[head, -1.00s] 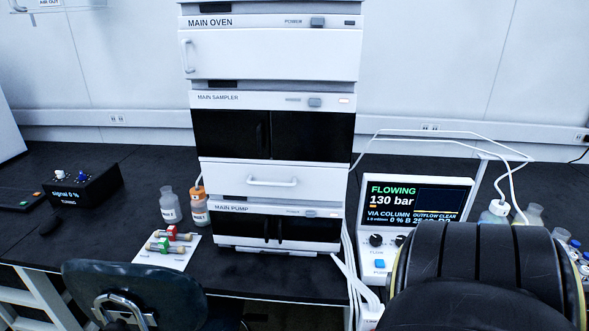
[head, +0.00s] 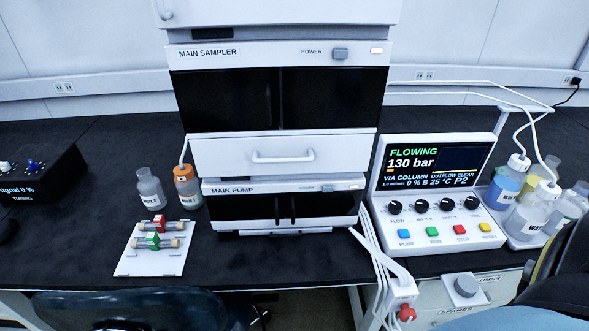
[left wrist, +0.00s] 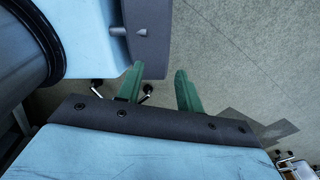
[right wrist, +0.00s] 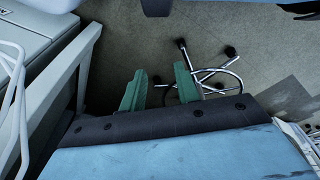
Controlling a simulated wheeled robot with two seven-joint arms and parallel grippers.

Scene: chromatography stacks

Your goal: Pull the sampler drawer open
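The sampler drawer (head: 225,153) is a white panel with a bar handle (head: 283,157), below the dark doors of the main sampler (head: 277,100) in the head view. My right gripper (right wrist: 167,90) shows in the right wrist view, fingers apart and empty, over the floor near a chair base. Neither gripper shows in the head view; both are away from the drawer.
The main pump (head: 233,211) is under the drawer. Two bottles (head: 151,190) and a white card with columns (head: 152,262) stand left of the stack. A control console (head: 437,200) and several bottles (head: 535,208) stand right. A chair (head: 130,309) is at the front left.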

